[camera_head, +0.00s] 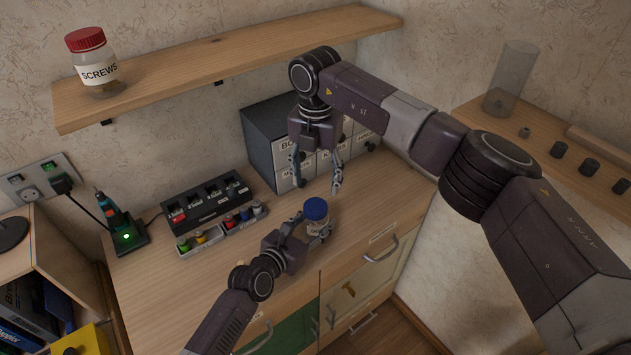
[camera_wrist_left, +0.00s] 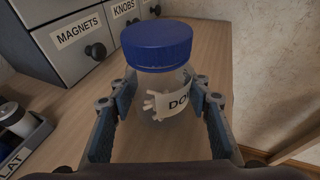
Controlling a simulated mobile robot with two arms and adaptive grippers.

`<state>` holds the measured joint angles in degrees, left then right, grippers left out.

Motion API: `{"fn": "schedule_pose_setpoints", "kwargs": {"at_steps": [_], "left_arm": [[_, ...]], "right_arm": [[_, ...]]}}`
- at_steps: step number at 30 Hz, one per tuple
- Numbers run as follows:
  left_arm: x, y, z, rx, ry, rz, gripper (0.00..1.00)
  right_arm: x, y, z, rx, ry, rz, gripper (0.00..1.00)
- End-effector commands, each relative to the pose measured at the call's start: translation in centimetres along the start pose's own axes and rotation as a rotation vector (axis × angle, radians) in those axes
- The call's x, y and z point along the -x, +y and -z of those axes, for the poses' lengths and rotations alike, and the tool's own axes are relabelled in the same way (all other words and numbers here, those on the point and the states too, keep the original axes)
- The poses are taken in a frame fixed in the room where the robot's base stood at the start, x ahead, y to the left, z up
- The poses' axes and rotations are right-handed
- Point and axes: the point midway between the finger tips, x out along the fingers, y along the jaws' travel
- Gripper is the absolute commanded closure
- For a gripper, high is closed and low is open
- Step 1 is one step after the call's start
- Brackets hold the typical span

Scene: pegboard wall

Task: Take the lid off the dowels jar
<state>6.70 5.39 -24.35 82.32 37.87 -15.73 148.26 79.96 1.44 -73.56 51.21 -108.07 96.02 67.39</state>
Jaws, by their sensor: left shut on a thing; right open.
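The dowels jar (camera_head: 316,222) stands on the wooden worktop, a clear jar with a white label and pale dowels inside. Its blue lid (camera_head: 316,207) is on top. In the left wrist view the jar (camera_wrist_left: 162,115) is upright between the fingers, with the label partly hidden by the right finger, and the blue lid (camera_wrist_left: 157,46) is above them. My left gripper (camera_head: 312,241) is shut on the jar's body from the front. My right gripper (camera_head: 317,188) is open and empty, pointing down above and behind the jar, apart from the lid.
A grey drawer cabinet (camera_head: 262,140) stands behind the jar. A black charger rack (camera_head: 207,201) and trays of small coloured items (camera_head: 246,217) are to the left. A screws jar (camera_head: 91,62) with a red lid is on the wall shelf. The worktop right of the jar is clear.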

Motion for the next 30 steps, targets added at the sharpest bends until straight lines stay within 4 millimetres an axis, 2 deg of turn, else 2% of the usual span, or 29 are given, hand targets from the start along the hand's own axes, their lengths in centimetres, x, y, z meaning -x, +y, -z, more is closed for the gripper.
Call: {"fn": "schedule_pose_setpoints", "kwargs": {"at_steps": [18,24,30], "left_arm": [[-0.02,0.02,-0.18,0.000,-0.003,-0.001,1.00],[-0.02,0.01,-0.18,0.000,-0.003,-0.001,1.00],[-0.02,0.01,-0.17,0.000,-0.003,-0.001,1.00]], "right_arm": [[-0.02,0.05,0.13,-1.077,0.002,0.000,0.44],[-0.02,0.05,0.16,-1.299,0.002,0.000,0.44],[-0.49,0.04,0.17,-1.378,0.003,0.001,0.44]]}}
